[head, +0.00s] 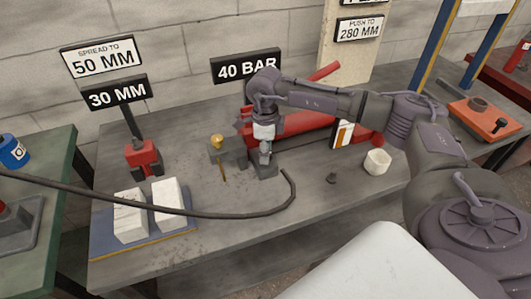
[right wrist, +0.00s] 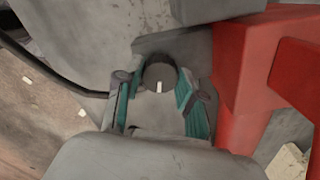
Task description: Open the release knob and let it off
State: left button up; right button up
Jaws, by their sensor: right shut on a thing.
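The release knob (right wrist: 159,73) is a dark round knob with a white mark, seen between my right gripper's fingertips in the right wrist view. My right gripper (right wrist: 157,88) has teal-lined fingers, one on each side of the knob, and is shut on it. In the head view my right gripper (head: 265,153) points down over a small grey block beside the red pump (head: 305,122); the knob is hidden there. The pump body also shows at the right of the right wrist view (right wrist: 240,80). My left gripper is not in view.
A black hose (head: 230,214) crosses the bench (head: 300,225) from the left. A red spreader tool (head: 142,157), pale blocks (head: 168,200) on a blue plate and a brass-topped fitting (head: 217,142) stand left. A white cup (head: 377,161) stands right. The bench's front middle is mostly clear.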

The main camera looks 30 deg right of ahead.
jog(key=shift+n, duration=0.8)
jog(key=o, duration=1.1)
jog(key=shift+o, duration=0.2)
notch_tip(320, 180, up, 12)
jog(key=shift+b, duration=0.3)
